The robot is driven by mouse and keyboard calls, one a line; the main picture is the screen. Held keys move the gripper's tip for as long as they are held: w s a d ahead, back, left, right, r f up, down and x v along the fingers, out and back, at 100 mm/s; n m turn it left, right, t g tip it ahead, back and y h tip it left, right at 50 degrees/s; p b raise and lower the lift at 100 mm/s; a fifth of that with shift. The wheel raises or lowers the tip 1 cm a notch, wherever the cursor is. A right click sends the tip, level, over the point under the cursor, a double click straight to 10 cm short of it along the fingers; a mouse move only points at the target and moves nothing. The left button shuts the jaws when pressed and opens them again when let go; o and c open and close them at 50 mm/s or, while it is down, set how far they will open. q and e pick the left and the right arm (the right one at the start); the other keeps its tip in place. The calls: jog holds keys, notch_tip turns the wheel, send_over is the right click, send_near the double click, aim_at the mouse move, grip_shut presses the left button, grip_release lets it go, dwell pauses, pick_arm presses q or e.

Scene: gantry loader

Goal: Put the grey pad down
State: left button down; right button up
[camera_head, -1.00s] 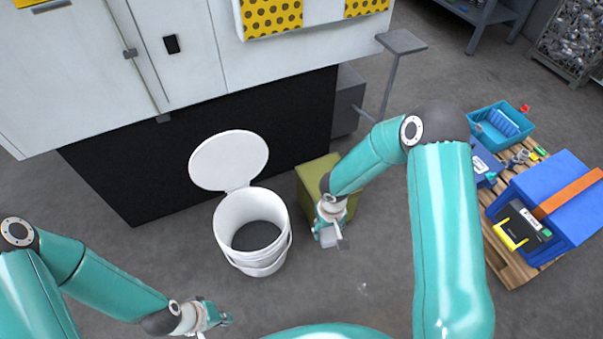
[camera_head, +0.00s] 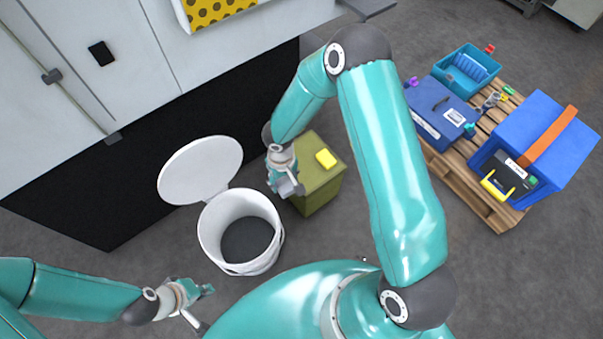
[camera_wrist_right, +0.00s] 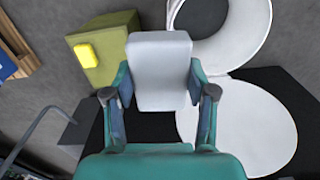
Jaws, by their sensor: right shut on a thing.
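The grey pad (camera_wrist_right: 160,72) is a light grey block between the two fingers of my right gripper (camera_wrist_right: 160,90) in the right wrist view. The fingers press on its sides. In the head view my right gripper (camera_head: 287,186) holds the pad above the floor, between the white bucket and the olive box, and the pad is partly hidden there. My left gripper (camera_head: 203,291) is low at the left, in front of the bucket; its fingers are too small to tell open from shut.
A white bucket (camera_head: 212,222) stands with its round lid (camera_head: 200,170) tipped back. An olive box (camera_head: 325,187) with a yellow block (camera_head: 326,158) on top is beside it. A pallet (camera_head: 462,182) at right carries a blue case (camera_head: 438,112), a teal bin (camera_head: 465,68) and a blue toolbox (camera_head: 540,135).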

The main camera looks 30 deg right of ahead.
jog(key=shift+a, duration=0.2)
jog(key=shift+w+f, duration=0.1)
jog(key=shift+w, duration=0.05)
jog(key=w+d+f+m+b, duration=0.2)
jog(key=w+d+f+b, duration=0.65)
jog(key=b, duration=0.75)
jog(key=m+b, duration=0.1)
jog(key=b, duration=1.5)
send_over(304, 176)
notch_tip(304, 176, down, 5)
notch_tip(304, 176, down, 19)
jog(key=b, duration=0.6)
jog(key=shift+s+b, duration=0.1)
jog(key=shift+b, duration=0.3)
